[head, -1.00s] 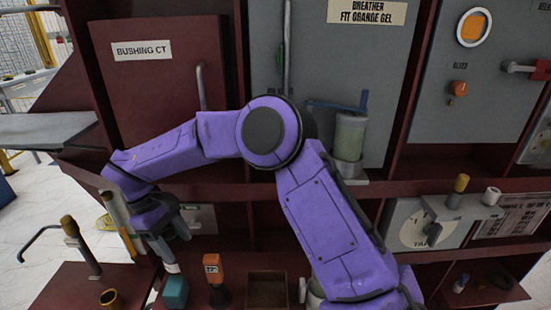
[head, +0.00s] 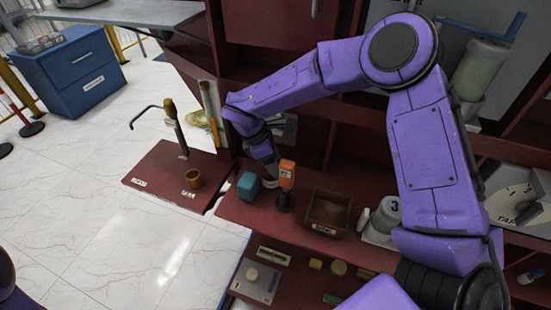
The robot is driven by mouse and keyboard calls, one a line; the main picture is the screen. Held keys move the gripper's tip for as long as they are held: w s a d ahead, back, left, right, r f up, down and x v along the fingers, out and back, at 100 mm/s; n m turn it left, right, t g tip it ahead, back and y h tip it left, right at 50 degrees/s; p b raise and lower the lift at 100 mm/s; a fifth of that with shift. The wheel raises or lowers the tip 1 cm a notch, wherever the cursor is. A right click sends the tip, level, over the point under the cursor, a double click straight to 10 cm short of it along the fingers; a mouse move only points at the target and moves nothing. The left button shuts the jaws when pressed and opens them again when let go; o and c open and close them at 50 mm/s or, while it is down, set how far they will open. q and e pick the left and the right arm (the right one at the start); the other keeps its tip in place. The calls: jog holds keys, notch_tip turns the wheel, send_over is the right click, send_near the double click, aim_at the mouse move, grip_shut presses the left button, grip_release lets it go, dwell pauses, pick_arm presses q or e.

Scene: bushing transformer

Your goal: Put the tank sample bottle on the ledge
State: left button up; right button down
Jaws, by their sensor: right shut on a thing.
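My right gripper (head: 268,158) reaches in from the right on its purple arm. It is low over the dark red shelf (head: 237,208), just behind a teal block (head: 249,186) and an orange-topped item (head: 287,178). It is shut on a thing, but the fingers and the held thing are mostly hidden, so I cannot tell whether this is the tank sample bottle. A dark red ledge (head: 150,165) at the left carries a bent-handled valve post (head: 172,120) and a small brown cup (head: 193,179). My left gripper is not in view.
An open brown bin (head: 328,210) and a grey canister marked 3 (head: 385,217) stand on the shelf. A lower shelf (head: 300,270) holds small parts. A blue cabinet (head: 75,72) stands at the far left. The pale tiled floor (head: 110,245) is clear.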

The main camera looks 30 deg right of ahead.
jog(key=shift+f, duration=0.1)
jog(key=shift+f, duration=0.15)
jog(key=shift+c, duration=1.2)
grip_release()
